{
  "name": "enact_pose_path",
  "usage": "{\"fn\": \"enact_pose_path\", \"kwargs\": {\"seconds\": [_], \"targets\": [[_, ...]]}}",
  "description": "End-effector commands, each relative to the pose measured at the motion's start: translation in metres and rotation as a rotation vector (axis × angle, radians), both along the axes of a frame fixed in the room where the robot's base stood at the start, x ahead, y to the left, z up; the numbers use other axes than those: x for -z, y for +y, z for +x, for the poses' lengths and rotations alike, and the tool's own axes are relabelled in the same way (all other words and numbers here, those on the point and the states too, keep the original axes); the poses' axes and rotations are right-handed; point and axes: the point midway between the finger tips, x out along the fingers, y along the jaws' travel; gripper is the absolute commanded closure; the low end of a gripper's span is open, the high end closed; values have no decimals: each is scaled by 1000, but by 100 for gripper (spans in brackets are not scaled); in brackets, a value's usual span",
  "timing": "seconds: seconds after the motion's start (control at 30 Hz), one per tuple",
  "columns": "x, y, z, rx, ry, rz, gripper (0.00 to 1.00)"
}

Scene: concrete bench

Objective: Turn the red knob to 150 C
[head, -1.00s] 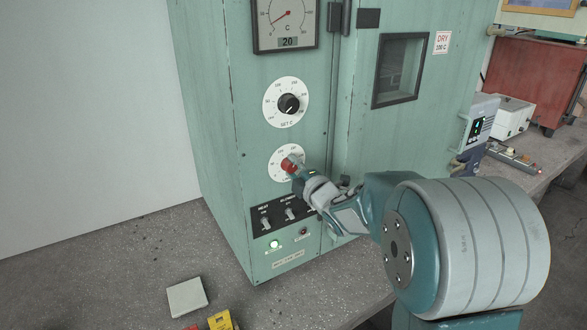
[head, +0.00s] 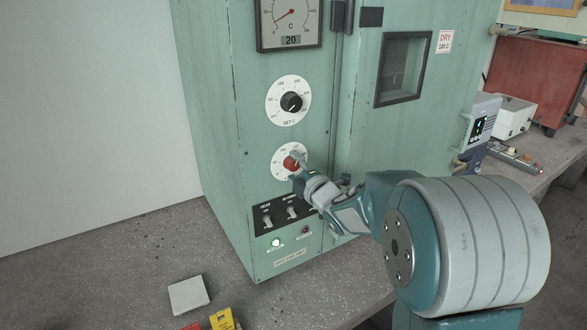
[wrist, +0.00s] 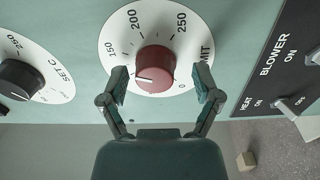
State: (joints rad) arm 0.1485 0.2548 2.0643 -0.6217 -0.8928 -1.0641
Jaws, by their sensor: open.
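The red knob (head: 291,163) sits on a white dial (head: 279,168) on the green oven's front, below a black knob. In the wrist view the red knob (wrist: 155,70) is in the middle of its dial, with 200 and 250 above it and LIMIT at the right. A pale pointer line on the knob points left, toward the lower left of the printed scale. My gripper (wrist: 160,84) is open, one finger on each side of the knob, with gaps visible. In the head view my gripper (head: 298,168) is at the knob and hides part of the dial.
The black SET C knob (head: 291,102) is above. Switches (head: 267,221) are on a black panel just below the red knob. A gauge (head: 290,20) reads 20. A pale block (head: 188,295) and a yellow object (head: 222,319) lie on the bench in front.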

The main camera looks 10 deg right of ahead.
Motion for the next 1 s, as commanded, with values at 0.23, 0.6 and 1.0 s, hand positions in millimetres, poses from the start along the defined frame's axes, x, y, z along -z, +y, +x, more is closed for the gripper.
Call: {"fn": "enact_pose_path", "kwargs": {"seconds": [0.23,0.6,1.0], "targets": [[-1,-6,-16,3,-3,0,19],[4,-29,-87,3,0,-2,19],[6,-36,-113,0,1,-1,19]]}}
